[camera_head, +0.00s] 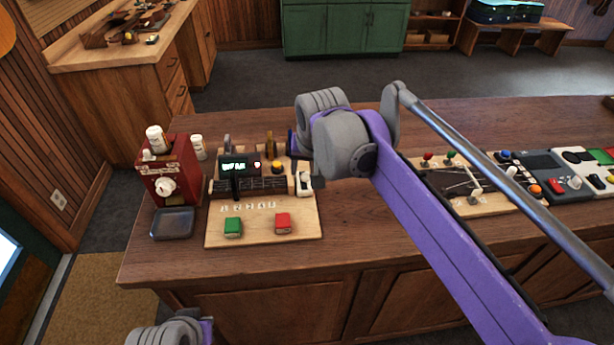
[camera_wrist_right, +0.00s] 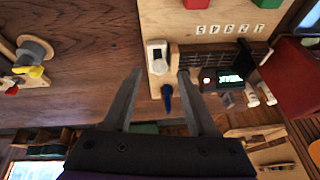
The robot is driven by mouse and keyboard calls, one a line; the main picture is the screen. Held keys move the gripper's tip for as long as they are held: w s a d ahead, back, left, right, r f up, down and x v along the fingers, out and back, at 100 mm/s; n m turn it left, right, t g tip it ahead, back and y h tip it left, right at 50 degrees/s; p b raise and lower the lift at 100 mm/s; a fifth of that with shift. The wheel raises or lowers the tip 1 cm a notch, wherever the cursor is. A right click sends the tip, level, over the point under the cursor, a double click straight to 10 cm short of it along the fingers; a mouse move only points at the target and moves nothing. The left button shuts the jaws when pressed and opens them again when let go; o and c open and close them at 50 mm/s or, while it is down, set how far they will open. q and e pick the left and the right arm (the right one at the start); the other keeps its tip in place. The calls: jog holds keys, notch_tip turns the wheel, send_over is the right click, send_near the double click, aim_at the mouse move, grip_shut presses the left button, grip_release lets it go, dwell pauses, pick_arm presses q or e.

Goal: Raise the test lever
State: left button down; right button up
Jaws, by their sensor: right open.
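A wooden test board (camera_head: 255,235) lies on the counter, with a small lit display (camera_head: 234,168), a green button (camera_head: 233,227) and a red button (camera_head: 283,223). A white lever unit (camera_head: 304,183) stands at its right edge; I take this as the test lever. In the right wrist view the lever unit (camera_wrist_right: 157,57) shows just beyond my right gripper (camera_wrist_right: 160,72), whose open fingers are on either side of it, with nothing held. I cannot tell whether they touch it. In the head view my wrist hides the fingers. Only part of my left arm shows, at the bottom left.
A dark blue upright piece (camera_wrist_right: 167,97) stands close to the lever unit. A red box (camera_head: 170,172) and a dark tray (camera_head: 172,223) are left of the board. More panels with knobs (camera_head: 470,190) lie to the right. The counter front is clear.

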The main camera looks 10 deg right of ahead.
aim_at(306, 175)
jog(key=x, duration=0.5)
jog(key=shift+w+f, duration=0.1)
grip_shut()
dwell(1.3)
